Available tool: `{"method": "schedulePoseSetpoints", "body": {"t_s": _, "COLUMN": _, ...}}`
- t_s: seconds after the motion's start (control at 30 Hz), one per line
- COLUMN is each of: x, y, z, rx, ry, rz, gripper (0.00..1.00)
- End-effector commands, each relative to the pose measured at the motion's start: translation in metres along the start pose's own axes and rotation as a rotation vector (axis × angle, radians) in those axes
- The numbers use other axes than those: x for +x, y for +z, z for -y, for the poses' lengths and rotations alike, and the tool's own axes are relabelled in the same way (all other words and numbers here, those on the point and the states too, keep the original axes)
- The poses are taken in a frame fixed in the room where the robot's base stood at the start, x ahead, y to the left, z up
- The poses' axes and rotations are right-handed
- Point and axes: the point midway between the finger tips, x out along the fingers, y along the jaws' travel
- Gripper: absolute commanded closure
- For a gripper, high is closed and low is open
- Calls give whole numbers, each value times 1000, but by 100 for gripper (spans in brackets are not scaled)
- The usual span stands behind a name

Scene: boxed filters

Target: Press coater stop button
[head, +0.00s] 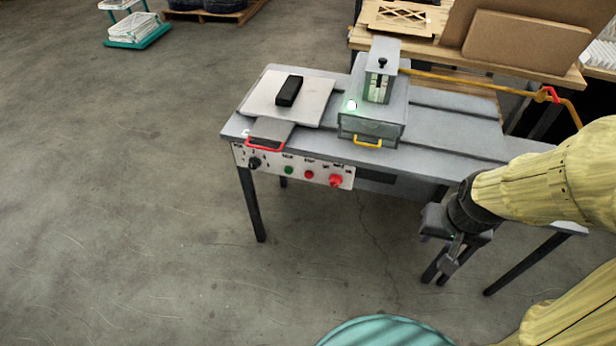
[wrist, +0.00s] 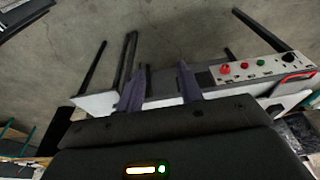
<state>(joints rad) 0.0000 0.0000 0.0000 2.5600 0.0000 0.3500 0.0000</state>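The coater's control panel (head: 320,177) is on the front edge of the grey table. It carries a black knob (head: 254,162), a green button (head: 289,170), a small red stop button (head: 309,174) and a larger red knob (head: 336,180) at its right end. In the wrist view the panel is upside down at the right, with the stop button (wrist: 244,65) between the green button (wrist: 262,63) and the larger red knob (wrist: 225,69). My gripper (head: 447,264) is right of the panel and apart from it. Its two fingers (wrist: 157,88) are apart with nothing held.
The coater table (head: 455,132) bears a grey box unit (head: 370,130) with a yellow handle and a pale plate (head: 262,100) holding a black block (head: 289,91). A red handle (head: 265,147) juts out above the panel. The floor (head: 150,200) in front and left is clear.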

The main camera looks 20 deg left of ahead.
Motion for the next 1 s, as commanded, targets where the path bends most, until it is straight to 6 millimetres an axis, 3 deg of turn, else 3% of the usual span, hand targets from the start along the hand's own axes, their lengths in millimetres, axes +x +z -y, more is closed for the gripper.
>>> {"method": "schedulePoseSetpoints", "body": {"t_s": 0.03, "x": 0, "y": 0, "z": 0, "rx": 0, "ry": 0, "rz": 0, "gripper": 70}}
{"method": "schedulePoseSetpoints", "body": {"t_s": 0.2, "x": 0, "y": 0, "z": 0, "rx": 0, "ry": 0, "rz": 0, "gripper": 100}}
{"method": "schedulePoseSetpoints", "body": {"t_s": 1.0, "x": 0, "y": 0, "z": 0, "rx": 0, "ry": 0, "rz": 0, "gripper": 100}}
